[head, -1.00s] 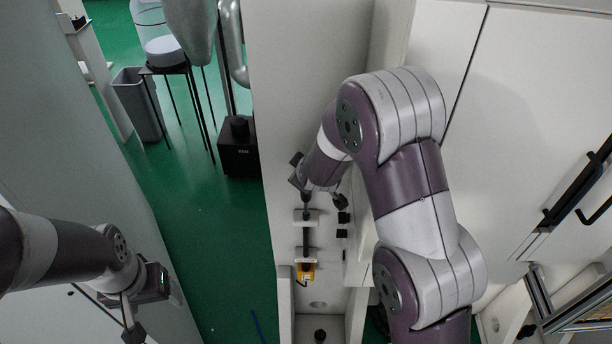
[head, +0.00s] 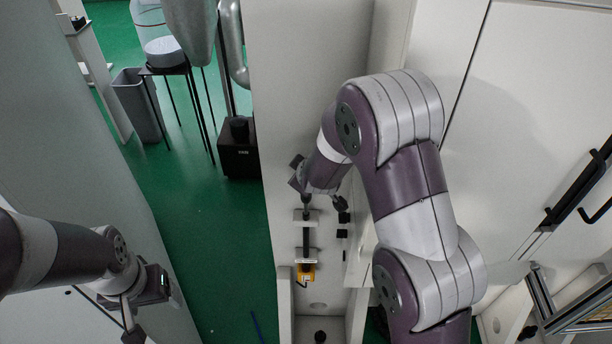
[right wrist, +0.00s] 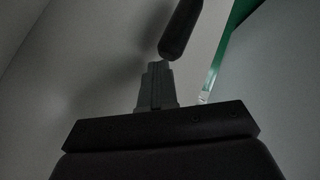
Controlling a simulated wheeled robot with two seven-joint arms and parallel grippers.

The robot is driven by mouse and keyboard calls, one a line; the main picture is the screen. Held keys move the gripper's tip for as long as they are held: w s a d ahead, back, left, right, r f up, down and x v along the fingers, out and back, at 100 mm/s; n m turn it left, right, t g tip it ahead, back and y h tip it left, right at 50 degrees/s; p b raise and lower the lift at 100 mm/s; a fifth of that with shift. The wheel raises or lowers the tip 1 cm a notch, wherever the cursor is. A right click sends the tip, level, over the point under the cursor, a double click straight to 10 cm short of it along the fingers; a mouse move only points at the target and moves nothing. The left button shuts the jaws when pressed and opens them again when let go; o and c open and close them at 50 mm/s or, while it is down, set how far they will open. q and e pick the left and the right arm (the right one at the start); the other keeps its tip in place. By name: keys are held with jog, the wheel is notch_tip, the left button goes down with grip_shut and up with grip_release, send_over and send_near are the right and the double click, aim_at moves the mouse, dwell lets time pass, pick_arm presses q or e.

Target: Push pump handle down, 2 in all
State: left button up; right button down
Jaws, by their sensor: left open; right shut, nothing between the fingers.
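A dark upright rod (head: 307,238) with pale brackets and an orange-yellow part (head: 306,272) at its lower end stands in the narrow white bay, below my right arm's wrist. It looks like the pump, but I cannot tell its handle clearly. In the right wrist view a dark, rounded bar (right wrist: 181,28) lies just beyond my right gripper (right wrist: 157,80), whose fingers are together and empty. I cannot tell whether they touch the bar. In the head view my wrist partly hides that gripper. My left gripper (head: 130,318) is open and empty at the lower left, far from the rod.
White panels (head: 305,80) wall in the bay closely. A white cabinet door with a black handle (head: 580,185) is at the right. A black box (head: 238,155), a wire stand and a grey bin (head: 137,105) stand on the green floor (head: 190,225), which is otherwise mostly clear.

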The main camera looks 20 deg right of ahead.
jog(key=shift+s+f+b, duration=0.1)
jog(key=shift+f+b, duration=1.4)
jog(key=shift+f, duration=0.65)
dwell(1.2)
jog(key=shift+r, duration=0.15)
jog(key=shift+r+p, duration=2.9)
jog(key=shift+p, duration=0.05)
jog(key=shift+r, duration=0.1)
notch_tip(320, 180, up, 5)
jog(key=p, duration=0.5)
